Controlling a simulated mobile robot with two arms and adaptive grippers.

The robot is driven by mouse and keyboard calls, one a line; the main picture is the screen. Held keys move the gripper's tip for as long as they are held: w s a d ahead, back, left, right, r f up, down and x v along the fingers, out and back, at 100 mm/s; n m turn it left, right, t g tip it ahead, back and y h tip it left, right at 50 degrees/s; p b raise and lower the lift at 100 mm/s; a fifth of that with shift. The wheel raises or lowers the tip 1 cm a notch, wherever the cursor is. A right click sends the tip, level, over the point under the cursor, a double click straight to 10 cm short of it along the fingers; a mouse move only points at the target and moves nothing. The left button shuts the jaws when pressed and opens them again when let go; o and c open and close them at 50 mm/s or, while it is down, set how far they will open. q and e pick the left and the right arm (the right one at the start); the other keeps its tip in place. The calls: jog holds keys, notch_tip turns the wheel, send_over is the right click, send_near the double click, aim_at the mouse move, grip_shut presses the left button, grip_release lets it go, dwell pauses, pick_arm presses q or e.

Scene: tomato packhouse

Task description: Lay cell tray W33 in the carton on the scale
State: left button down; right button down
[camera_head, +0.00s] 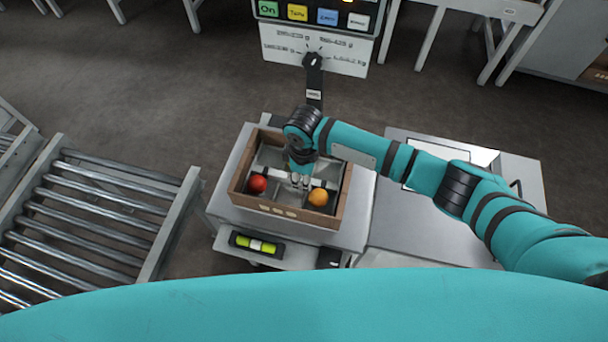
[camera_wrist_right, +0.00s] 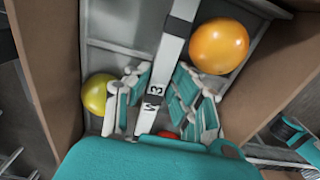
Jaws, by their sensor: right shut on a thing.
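The open brown carton (camera_head: 250,203) stands on the scale (camera_head: 360,200); its wall also shows in the right wrist view (camera_wrist_right: 45,70). Grey cell tray W33 (camera_wrist_right: 172,45) is inside the carton walls, its white centre bar partly lettered "W 3". My right gripper (camera_head: 300,180) reaches down into the carton and is shut on that bar, one finger on each side (camera_wrist_right: 155,100). A red tomato (camera_head: 257,184) and an orange tomato (camera_head: 318,197) lie beside the bar. The wrist view adds a yellow-green tomato (camera_wrist_right: 98,93). Whether the tray touches the carton floor is hidden. My left gripper is out of view.
A scale display with coloured buttons (camera_head: 318,30) stands behind the carton on a post. A yellow-green spirit level (camera_head: 257,244) sits at the scale's front. A roller conveyor (camera_head: 90,210) is at the left. A metal table (camera_head: 420,225) adjoins on the right.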

jog(key=shift+f, duration=0.65)
dwell(0.7)
jog(key=c, duration=1.1)
grip_release()
jog(key=c, duration=0.3)
jog(key=shift+c, duration=0.2)
jog(key=shift+r, duration=0.15)
notch_tip(320, 180, up, 8)
jog(key=p, duration=0.8)
jog(key=shift+r+p, duration=0.15)
jog(key=shift+p, duration=0.15)
